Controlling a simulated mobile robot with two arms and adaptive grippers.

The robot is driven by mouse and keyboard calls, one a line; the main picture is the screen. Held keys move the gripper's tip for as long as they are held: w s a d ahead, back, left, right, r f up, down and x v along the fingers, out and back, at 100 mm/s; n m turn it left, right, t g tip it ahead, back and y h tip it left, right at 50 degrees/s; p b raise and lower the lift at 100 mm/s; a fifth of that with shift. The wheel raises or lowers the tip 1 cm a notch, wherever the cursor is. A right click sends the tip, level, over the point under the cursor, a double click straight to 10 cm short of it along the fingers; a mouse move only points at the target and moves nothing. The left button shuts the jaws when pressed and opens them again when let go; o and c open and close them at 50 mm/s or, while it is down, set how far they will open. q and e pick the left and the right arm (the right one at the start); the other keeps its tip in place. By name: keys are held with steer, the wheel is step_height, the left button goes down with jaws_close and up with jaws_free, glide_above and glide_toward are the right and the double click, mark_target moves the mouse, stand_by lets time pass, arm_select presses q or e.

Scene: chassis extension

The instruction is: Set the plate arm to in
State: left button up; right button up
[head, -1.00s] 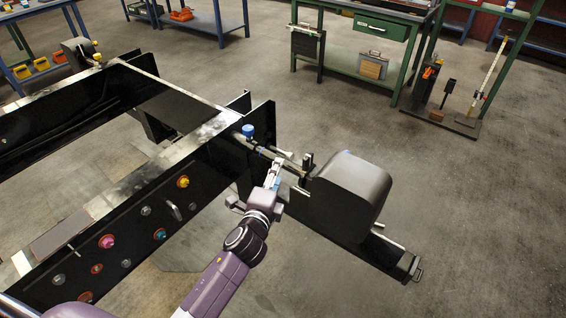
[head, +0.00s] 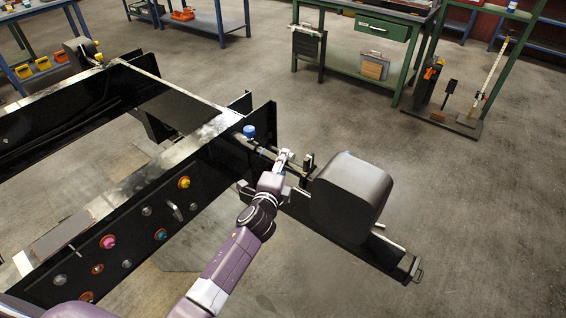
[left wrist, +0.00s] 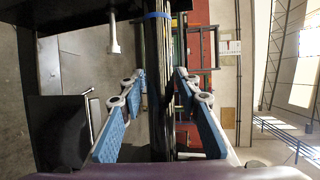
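The part I take as the plate arm is a dark bar (head: 262,150) with a blue knob or cap (head: 249,131) at its chassis end. It runs from the black chassis frame toward the dark rounded housing. My left gripper (head: 283,158) is at the middle of this bar and covers part of it. In the left wrist view the gripper's blue-padded fingers (left wrist: 160,110) are open on either side of a dark upright bar (left wrist: 158,60) with a blue band. I cannot tell whether the fingertips touch the bar. My right gripper is out of view.
The black chassis frame (head: 130,212) with coloured fittings lies left of my arm. The dark rounded housing (head: 350,190) stands on a black beam just right of the gripper. A green workbench (head: 360,60) is at the back. The floor to the right is clear.

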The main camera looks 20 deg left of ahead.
mark_target(265, 157)
arm_select(q)
jaws_close()
steer(key=a, duration=0.2)
steer(key=w+a, duration=0.1)
steer(key=a, duration=0.1)
steer(key=w+a, duration=0.1)
steer(key=a, duration=0.1)
steer(key=shift+r+p, duration=0.1)
steer(key=shift+p, duration=0.2)
steer(key=shift+w, duration=0.1)
